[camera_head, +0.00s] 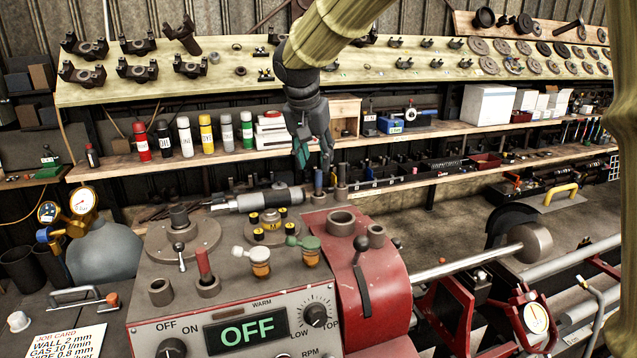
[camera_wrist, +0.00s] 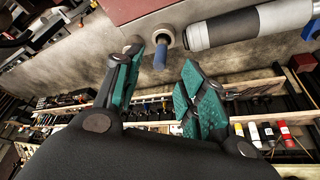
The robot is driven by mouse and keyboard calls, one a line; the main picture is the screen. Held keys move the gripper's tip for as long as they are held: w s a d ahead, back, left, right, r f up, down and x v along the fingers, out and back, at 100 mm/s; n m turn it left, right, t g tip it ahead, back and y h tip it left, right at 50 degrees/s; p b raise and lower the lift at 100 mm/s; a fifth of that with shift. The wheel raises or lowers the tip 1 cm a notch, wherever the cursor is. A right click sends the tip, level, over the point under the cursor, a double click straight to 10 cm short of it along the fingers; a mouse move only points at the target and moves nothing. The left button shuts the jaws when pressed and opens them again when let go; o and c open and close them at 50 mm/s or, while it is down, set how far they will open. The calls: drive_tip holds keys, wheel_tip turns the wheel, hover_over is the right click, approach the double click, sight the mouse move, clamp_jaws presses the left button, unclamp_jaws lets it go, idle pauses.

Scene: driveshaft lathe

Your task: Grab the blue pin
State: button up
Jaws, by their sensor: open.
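The blue pin (camera_head: 318,181) stands upright in a grey round socket on top of the lathe's headstock, towards its back. It also shows in the wrist view (camera_wrist: 160,54), near the fingertips and closer to the left finger. My gripper (camera_head: 313,158) points down just above the pin in the head view. In the wrist view my gripper (camera_wrist: 168,62) has its teal-padded fingers apart, with nothing held. I cannot tell exactly how far the fingertips are above the pin's top.
A grey cylindrical tool (camera_head: 265,199) lies just left. A red pin (camera_head: 203,265) stands in a front socket. Behind my gripper is a shelf (camera_head: 225,155) with several bottles.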

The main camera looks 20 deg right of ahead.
sight(318, 171)
drive_tip(key=shift+w+d+f, duration=0.1)
drive_tip(key=shift+w+f, duration=0.3)
drive_tip(key=shift+f, duration=0.25)
drive_tip(key=shift+s+d+f+p, duration=0.15)
drive_tip(key=shift+p, duration=0.35)
drive_tip(key=shift+d+f+p, duration=0.15)
drive_tip(key=shift+f+p, duration=0.15)
drive_tip(key=shift+p, duration=0.05)
drive_tip(key=shift+w+d+f+p, duration=0.15)
drive_tip(key=shift+w+f+p, duration=0.1)
drive_tip(key=shift+w+f, duration=0.25)
drive_tip(key=shift+w+d+f+p, duration=0.15)
drive_tip(key=shift+w+f+p, duration=0.15)
drive_tip(key=shift+f, duration=0.3)
drive_tip(key=shift+w+d+f, duration=0.1)
drive_tip(key=shift+f, duration=0.55)
clamp_jaws()
